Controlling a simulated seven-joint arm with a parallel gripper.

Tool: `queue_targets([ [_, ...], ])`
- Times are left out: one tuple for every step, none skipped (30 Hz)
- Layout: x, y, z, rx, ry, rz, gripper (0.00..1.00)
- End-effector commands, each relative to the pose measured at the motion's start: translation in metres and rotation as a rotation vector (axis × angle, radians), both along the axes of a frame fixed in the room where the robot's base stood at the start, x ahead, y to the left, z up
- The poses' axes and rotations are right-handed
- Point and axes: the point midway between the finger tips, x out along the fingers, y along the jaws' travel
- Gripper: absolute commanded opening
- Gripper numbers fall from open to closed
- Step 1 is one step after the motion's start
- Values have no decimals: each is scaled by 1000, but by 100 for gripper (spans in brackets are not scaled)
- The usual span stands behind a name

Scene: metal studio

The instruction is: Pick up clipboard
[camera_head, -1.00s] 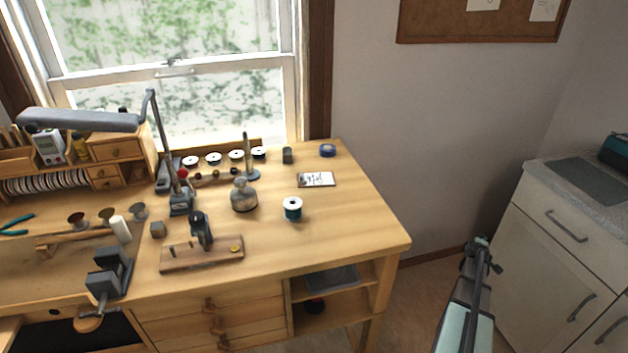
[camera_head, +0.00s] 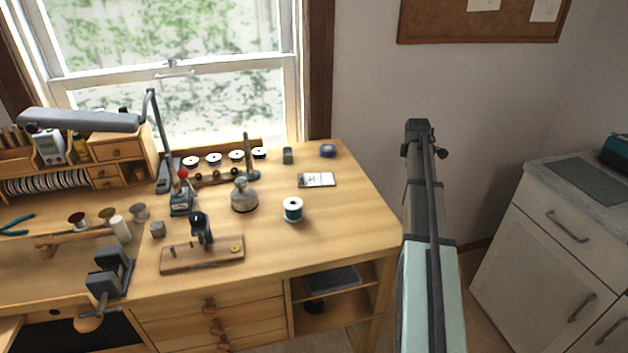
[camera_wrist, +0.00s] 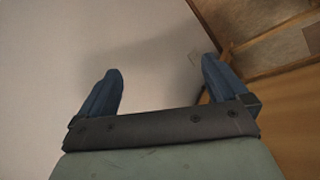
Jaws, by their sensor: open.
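The clipboard appears to be the small flat, pale rectangle with a dark edge (camera_head: 317,180), lying on the right part of the wooden workbench (camera_head: 345,228). My gripper (camera_head: 420,128) is in the air to the right of the bench, apart from the clipboard. In the wrist view my gripper (camera_wrist: 161,66) is open, with two blue fingers spread and nothing between them. The clipboard cannot be made out in the wrist view.
A lamp (camera_head: 85,121) hangs over the bench's left side. A cabinet (camera_head: 548,235) is at right. Bench space right of the clipboard is clear.

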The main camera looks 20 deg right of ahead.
Motion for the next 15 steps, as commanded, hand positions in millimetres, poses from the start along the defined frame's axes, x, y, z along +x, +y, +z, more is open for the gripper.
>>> queue_targets([
  [8, 20, 22, 6, 16, 26, 100],
  [10, 30, 33, 12, 28, 39, 100],
  [13, 44, 47, 19, 45, 56, 100],
  [14, 55, 57, 24, 57, 69, 100],
  [15, 66, 68, 28, 69, 83, 100],
  [16, 81, 82, 35, 87, 101, 100],
  [16, 91, 94, 41, 98, 114, 100],
  [17, 102, 104, 45, 112, 128, 100],
  [16, 117, 119, 52, 128, 146, 100],
  [15, 128, 129, 56, 141, 158, 100],
  [14, 138, 140, 60, 152, 172, 100],
  [12, 153, 153, 68, 170, 189, 100],
  [11, 165, 163, 72, 183, 204, 100],
  [8, 177, 172, 80, 198, 219, 100],
  [5, 195, 184, 90, 220, 240, 100],
])
